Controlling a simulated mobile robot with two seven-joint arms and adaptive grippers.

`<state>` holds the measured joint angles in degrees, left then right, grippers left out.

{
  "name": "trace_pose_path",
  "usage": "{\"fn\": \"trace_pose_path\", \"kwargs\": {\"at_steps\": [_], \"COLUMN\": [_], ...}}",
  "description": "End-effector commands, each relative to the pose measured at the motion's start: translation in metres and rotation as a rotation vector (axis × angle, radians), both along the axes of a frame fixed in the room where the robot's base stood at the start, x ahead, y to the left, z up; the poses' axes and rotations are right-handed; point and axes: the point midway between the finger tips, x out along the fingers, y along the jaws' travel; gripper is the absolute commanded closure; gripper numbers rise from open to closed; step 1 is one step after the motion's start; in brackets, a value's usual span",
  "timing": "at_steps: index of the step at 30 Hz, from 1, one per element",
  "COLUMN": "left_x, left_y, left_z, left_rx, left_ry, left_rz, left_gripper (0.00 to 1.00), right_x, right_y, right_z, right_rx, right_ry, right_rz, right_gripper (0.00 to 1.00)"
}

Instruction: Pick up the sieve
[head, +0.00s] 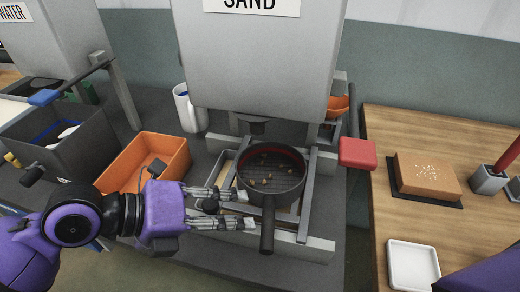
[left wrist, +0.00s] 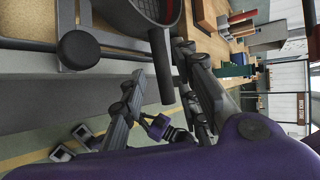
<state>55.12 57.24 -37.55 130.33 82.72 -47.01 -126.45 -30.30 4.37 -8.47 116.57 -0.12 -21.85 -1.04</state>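The sieve (head: 283,186) is a dark round pan with a red inner band, a mesh bottom and a few small tan bits in it. It rests on a metal frame, with its handle (head: 267,235) pointing toward me. My left gripper (head: 250,209) is open and empty, its two fingers spread and pointing right, with tips just left of the handle. In the left wrist view, the sieve's handle (left wrist: 162,72) hangs between the spread fingers (left wrist: 160,62); I cannot tell whether they touch it. My right gripper is not in view.
A grey SAND hopper (head: 255,70) hangs close above the sieve. A red block (head: 357,153) sits right of the frame. The wooden table (head: 390,128) holds a brick (head: 428,174) and a white tray (head: 412,268).

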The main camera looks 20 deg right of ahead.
Motion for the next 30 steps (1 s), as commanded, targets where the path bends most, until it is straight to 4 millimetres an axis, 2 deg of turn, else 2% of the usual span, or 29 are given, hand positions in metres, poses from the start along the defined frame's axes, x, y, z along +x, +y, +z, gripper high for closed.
{"fn": "trace_pose_path", "kwargs": {"at_steps": [5,21,30], "left_x": [0.000,0.005,0.005], "left_y": [-0.005,-0.063,-0.067], "left_z": [-0.002,-0.035,-0.040], "left_rx": [0.001,0.000,0.002], "left_ry": [-0.005,-0.006,-0.005], "left_rz": [-0.007,-0.006,-0.006], "left_gripper": [0.71,0.71,0.71], "right_x": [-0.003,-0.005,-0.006], "right_y": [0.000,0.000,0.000], "right_z": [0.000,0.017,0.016], "right_rx": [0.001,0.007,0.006], "right_ry": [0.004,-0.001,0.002], "right_rz": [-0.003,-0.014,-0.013], "right_gripper": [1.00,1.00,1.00]}}
